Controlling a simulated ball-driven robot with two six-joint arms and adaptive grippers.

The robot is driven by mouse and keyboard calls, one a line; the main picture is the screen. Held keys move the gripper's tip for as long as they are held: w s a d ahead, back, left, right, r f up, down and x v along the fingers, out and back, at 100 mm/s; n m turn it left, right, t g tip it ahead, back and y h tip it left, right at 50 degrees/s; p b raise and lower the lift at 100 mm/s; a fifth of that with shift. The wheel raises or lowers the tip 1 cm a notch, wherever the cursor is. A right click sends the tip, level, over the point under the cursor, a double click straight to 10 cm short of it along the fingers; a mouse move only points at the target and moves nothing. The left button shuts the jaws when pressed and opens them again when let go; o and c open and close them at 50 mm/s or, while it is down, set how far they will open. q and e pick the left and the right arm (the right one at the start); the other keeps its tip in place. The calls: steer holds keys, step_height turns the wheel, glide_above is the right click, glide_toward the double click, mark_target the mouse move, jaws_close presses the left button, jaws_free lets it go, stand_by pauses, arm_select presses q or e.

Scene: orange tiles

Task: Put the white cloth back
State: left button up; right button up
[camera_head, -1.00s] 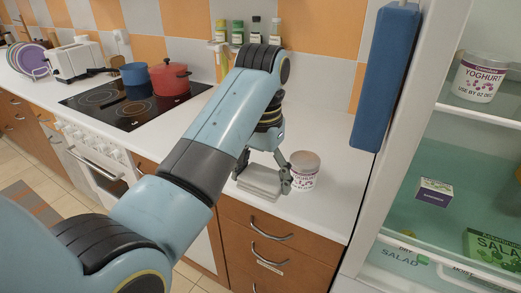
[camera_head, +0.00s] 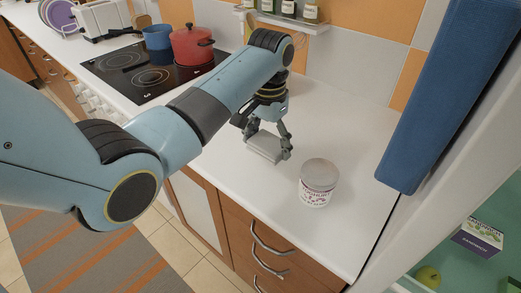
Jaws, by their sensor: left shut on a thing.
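My left gripper (camera_head: 266,140) is over the white counter, to the right of the stove. It is shut on a pale, flat folded thing, which looks like the white cloth (camera_head: 264,150). The cloth is low, at or just above the counter; I cannot tell whether it touches. The gripper fingers and wrist hide part of it. My right gripper is not in view.
A yoghurt jar (camera_head: 317,186) stands on the counter right of the gripper. A red pot (camera_head: 192,46) and a blue pot (camera_head: 157,37) are on the stove (camera_head: 120,72). The open fridge (camera_head: 460,205) is at the right. The front counter (camera_head: 262,195) is clear.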

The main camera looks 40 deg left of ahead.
mark_target(260, 136)
arm_select(q)
steer(key=shift+w+a+f, duration=0.1)
steer(key=shift+a+f, duration=0.35)
steer(key=shift+a, duration=0.2)
steer(key=shift+w+a+f, duration=0.1)
steer(key=shift+a+f, duration=0.35)
steer(key=shift+a, duration=0.15)
step_height(260, 136, down, 4)
steer(key=shift+r, duration=0.25)
steer(key=shift+f, duration=0.15)
steer(key=o, duration=1)
steer(key=shift+f, duration=0.1)
steer(key=shift+c, duration=0.2)
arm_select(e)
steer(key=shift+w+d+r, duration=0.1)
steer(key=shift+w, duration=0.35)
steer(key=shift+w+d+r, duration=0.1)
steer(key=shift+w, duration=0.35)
arm_select(q)
steer(key=shift+r, duration=0.55)
step_height(260, 136, up, 11)
steer(key=shift+r, duration=0.1)
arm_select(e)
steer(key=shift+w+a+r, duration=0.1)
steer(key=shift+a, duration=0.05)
